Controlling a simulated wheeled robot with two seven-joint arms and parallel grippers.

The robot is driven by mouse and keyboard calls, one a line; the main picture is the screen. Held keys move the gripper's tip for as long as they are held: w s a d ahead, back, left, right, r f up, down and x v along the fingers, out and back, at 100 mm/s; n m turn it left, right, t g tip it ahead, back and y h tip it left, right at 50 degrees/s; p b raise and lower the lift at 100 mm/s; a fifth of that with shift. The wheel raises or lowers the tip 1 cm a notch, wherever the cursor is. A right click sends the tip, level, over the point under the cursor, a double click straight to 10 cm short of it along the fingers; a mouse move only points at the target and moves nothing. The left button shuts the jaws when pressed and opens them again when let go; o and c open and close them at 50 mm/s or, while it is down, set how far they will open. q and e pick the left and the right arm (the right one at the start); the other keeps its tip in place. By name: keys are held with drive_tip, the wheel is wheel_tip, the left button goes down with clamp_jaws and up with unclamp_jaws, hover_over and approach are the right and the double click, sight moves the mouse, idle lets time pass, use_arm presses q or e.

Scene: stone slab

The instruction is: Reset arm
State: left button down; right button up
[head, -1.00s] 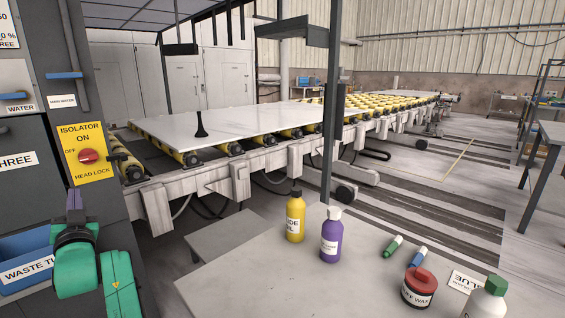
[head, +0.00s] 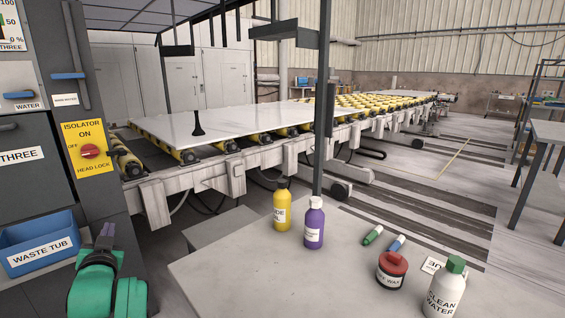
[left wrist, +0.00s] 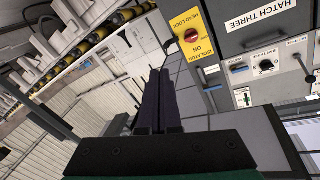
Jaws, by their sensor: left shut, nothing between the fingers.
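My left gripper (head: 104,238) is at the lower left of the head view, on a green arm, in front of the grey cabinet (head: 30,190). In the left wrist view its two dark fingers (left wrist: 159,75) lie together, shut, with nothing between them. It touches nothing that I can see. My right gripper is not in view.
A blue waste tub (head: 40,243) sits left of my arm, below the yellow isolator panel (head: 89,148). A grey table (head: 230,285) at front right holds a yellow bottle (head: 282,206), a purple bottle (head: 314,225), pens and other containers. A white slab (head: 215,123) lies on rollers behind.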

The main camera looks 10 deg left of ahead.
use_arm(q)
drive_tip(key=s+d+f+m+g+h, duration=0.1)
drive_tip(key=s+d+f+g+h, duration=0.25)
drive_tip(key=d+f, duration=0.5)
drive_tip(key=s+d+f+m+g+h, duration=0.2)
drive_tip(key=s+d+f+h, duration=0.15)
drive_tip(key=d+f, duration=0.45)
drive_tip(key=s+d+f+m+g+h, duration=0.1)
drive_tip(key=s+d+f+g+h, duration=0.15)
drive_tip(key=s+d+f, duration=0.35)
drive_tip(key=s+d+f+m+g+h, duration=0.1)
drive_tip(key=s+d+f+g+h, duration=0.2)
drive_tip(key=s+d, duration=0.45)
wheel_tip(320, 180, down, 16)
drive_tip(key=s+a+g+y+p, duration=0.1)
drive_tip(key=s+a+y+p, duration=0.1)
drive_tip(key=p, duration=0.4)
drive_tip(key=s+a+f+p, duration=0.1)
drive_tip(key=s+f+p, duration=0.2)
drive_tip(key=s, duration=0.6)
drive_tip(key=s+a+f+g+p, duration=0.1)
drive_tip(key=s+a+f+p, duration=0.1)
drive_tip(key=s+f, duration=0.5)
drive_tip(key=shift+s+a+p, duration=0.15)
drive_tip(key=shift+s+p, duration=0.3)
drive_tip(key=shift+s, duration=0.4)
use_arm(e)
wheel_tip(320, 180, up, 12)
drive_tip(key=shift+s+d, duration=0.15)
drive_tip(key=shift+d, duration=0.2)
